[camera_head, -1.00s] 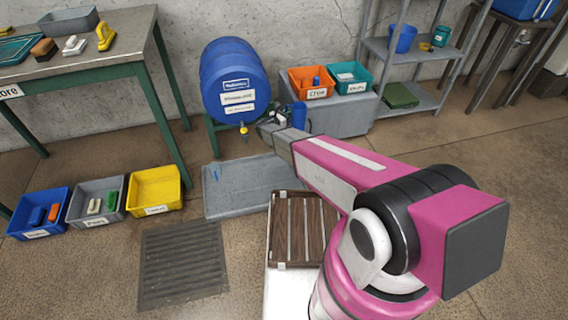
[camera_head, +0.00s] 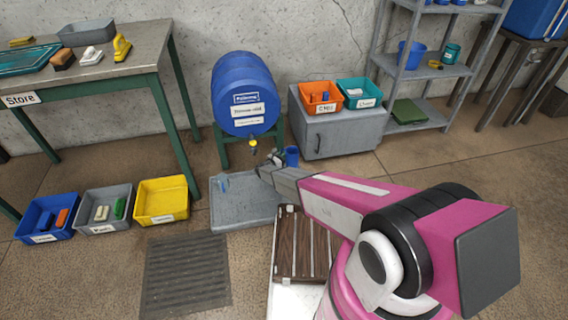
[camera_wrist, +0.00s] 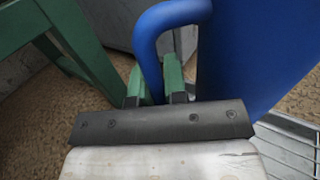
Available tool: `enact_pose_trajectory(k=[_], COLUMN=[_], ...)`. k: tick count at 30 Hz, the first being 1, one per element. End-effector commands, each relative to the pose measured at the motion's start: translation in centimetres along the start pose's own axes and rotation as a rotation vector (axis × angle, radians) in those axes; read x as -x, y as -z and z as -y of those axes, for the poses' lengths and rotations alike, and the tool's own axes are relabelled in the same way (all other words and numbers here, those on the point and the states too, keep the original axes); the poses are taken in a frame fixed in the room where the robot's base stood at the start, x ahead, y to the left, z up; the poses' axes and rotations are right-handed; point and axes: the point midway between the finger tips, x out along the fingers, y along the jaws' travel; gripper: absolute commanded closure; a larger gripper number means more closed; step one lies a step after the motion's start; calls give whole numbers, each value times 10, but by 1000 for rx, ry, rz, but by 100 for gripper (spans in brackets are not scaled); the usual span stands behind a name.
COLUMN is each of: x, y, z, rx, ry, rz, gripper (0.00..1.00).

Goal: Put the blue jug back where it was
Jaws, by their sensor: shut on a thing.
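The blue jug (camera_head: 291,156) is at the end of my arm in the head view, in front of the grey cabinet and right of the drum tap. In the wrist view its blue body (camera_wrist: 255,50) fills the right side, and its curved handle (camera_wrist: 150,45) passes between the green fingers. My gripper (camera_wrist: 154,80) is shut on the handle. In the head view my gripper (camera_head: 275,160) is small and partly hidden by its own wrist. The jug's base is not clearly visible.
A blue drum (camera_head: 245,95) with a yellow tap (camera_head: 253,144) stands on a green frame. A grey tray (camera_head: 240,212) lies below. The grey cabinet (camera_head: 335,135) bears orange (camera_head: 320,105) and teal bins (camera_head: 360,102). A slatted wooden rack (camera_head: 287,245) is nearer me.

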Motion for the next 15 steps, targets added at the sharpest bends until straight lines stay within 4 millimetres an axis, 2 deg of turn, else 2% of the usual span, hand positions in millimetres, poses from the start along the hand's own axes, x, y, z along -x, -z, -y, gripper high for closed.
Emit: enact_pose_trajectory(k=[9, 15], x=[0, 0], y=[42, 48], z=[-2, 0], rx=[1, 0], ry=[0, 0], rz=[0, 0], gripper=[100, 100])
